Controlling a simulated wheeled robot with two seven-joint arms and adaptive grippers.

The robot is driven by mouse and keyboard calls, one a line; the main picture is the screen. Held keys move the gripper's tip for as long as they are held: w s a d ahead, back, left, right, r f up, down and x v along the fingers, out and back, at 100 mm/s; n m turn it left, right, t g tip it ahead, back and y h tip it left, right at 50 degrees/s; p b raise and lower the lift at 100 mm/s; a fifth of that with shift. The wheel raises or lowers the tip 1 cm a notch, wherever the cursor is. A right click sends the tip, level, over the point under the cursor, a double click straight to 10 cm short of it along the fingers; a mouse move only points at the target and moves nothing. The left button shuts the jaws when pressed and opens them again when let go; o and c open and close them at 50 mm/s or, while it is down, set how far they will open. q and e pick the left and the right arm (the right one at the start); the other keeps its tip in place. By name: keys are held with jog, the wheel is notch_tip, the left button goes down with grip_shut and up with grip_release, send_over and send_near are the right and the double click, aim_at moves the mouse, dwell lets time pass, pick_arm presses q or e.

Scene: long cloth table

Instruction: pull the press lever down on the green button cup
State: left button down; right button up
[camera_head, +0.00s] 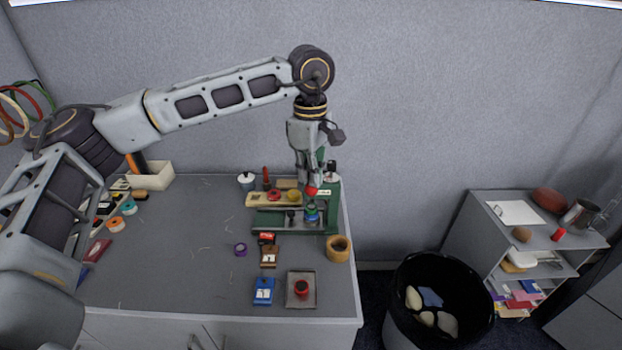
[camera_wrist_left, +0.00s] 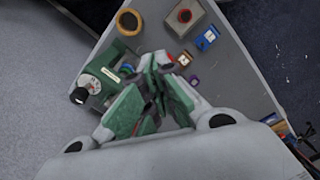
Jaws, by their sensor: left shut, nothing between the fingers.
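The green press (camera_head: 331,222) stands upright at the right back of the table, with a pale label on its front; it also shows in the wrist view (camera_wrist_left: 118,50). A red knob (camera_head: 311,191) sits just below my left fingertips, and a small green and blue cup (camera_head: 311,212) is under it on the press base. My left gripper (camera_head: 309,183) points down over the press, shut with nothing between its fingers. Whether it touches the red knob I cannot tell. The gripper hides part of the press column and lever. My right gripper is out of view.
Near the press are a wooden rack (camera_head: 258,200), a wooden ring (camera_head: 338,248), a brown block (camera_head: 269,257), a blue block (camera_head: 263,291) and a grey tray (camera_head: 301,277) with a red-topped item. A black bin (camera_head: 403,318) stands right.

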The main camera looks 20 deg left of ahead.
pick_arm(q)
jog(key=shift+s+f+b, duration=0.1)
jog(key=shift+f+b, duration=0.2)
jog(key=shift+f, duration=0.25)
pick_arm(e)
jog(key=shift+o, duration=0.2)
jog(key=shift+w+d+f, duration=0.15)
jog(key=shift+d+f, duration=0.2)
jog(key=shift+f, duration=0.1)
pick_arm(q)
jog(key=shift+s+d+f+b, duration=0.15)
jog(key=shift+f+b, duration=0.25)
jog(key=shift+f, duration=0.05)
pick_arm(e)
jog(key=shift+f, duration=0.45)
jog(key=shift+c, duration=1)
pick_arm(q)
jog(key=shift+f, duration=0.1)
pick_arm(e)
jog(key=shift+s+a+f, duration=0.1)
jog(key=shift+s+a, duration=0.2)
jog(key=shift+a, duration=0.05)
pick_arm(q)
jog(key=shift+f, duration=0.1)
